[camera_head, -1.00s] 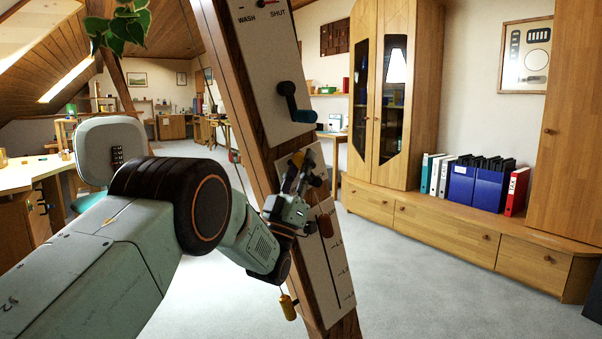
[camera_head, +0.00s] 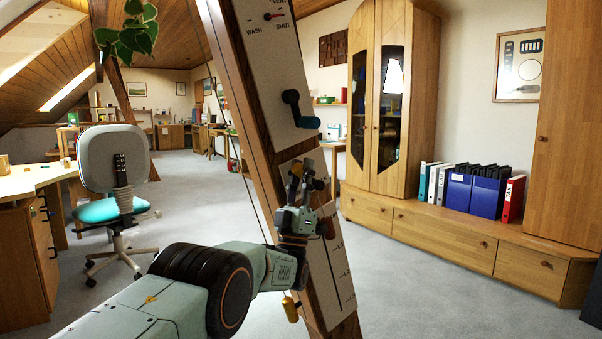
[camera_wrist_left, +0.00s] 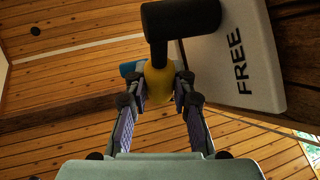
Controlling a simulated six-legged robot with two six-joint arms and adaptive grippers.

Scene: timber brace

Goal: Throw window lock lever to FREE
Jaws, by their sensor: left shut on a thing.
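The lock lever (camera_wrist_left: 178,22) has a black arm and a yellow round knob (camera_wrist_left: 158,84). In the left wrist view it is on a pale plate (camera_wrist_left: 238,55) lettered FREE, with the word to the right of the knob. My left gripper (camera_wrist_left: 160,90) has its two fingers on either side of the knob and is shut on it. In the head view my left gripper (camera_head: 301,185) points up at the small plate (camera_head: 318,156) on the sloping timber brace (camera_head: 262,135). The gripper covers much of the lever there. My right gripper is not in view.
Above on the brace are a dial plate (camera_head: 268,45) and a crank with a blue handle (camera_head: 297,108). Below is a slotted plate (camera_head: 335,272) and a hanging yellow-orange pull (camera_head: 290,309).

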